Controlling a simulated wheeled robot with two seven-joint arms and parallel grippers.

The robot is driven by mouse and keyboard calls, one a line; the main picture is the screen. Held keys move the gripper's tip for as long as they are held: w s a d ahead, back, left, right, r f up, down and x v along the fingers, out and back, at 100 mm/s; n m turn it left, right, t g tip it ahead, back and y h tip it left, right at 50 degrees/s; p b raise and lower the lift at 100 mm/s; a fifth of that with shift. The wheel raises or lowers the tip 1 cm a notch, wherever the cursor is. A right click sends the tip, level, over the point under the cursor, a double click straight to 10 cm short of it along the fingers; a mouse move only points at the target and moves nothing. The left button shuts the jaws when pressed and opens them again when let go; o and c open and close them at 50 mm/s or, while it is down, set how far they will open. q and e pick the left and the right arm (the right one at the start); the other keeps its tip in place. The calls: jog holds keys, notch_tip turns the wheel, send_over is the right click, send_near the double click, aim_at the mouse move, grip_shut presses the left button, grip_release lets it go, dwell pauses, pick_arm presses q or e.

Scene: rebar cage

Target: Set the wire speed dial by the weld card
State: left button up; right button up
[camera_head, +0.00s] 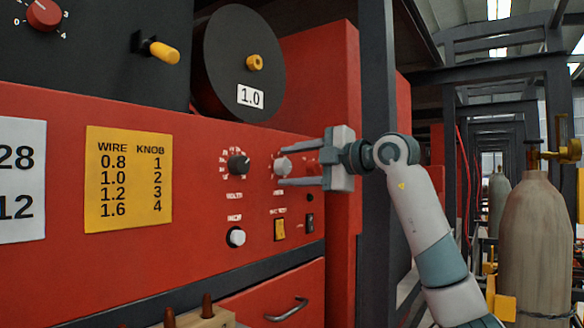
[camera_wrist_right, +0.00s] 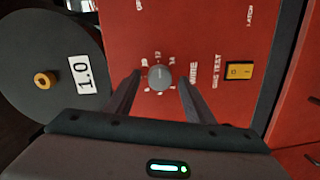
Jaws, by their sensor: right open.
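The wire dial (camera_head: 283,166) is a small grey knob with a ring of numbers on the red panel. It also shows in the right wrist view (camera_wrist_right: 160,78); its pointer is too small to read. My right gripper (camera_head: 284,169) is open, with a finger on each side of the dial and gaps visible in the wrist view. The yellow weld card (camera_head: 128,178) pairs wire 0.8, 1.0, 1.2, 1.6 with knob 1, 2, 3, 4. The wire spool (camera_head: 225,60) carries a white label reading 1.0 (camera_head: 250,96). My left gripper is out of view.
A black volts knob (camera_head: 239,164) sits left of the dial. Below are a white knob (camera_head: 236,237) and a yellow gas test switch (camera_head: 280,229). A red selector knob (camera_head: 44,14) is at top left. A dark post (camera_head: 378,80) stands behind my right arm, gas cylinders (camera_head: 537,235) at right.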

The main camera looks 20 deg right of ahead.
aim_at(287, 167)
jog(key=shift+s+d, duration=0.3)
jog(key=shift+s, duration=0.1)
jog(key=shift+b+v, duration=0.3)
jog(key=shift+v, duration=0.85)
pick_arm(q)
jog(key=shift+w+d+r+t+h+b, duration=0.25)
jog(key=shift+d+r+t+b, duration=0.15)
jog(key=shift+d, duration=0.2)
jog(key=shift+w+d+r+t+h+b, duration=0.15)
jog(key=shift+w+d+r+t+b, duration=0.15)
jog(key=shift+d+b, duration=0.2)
pick_arm(e)
jog(key=v, duration=1.4)
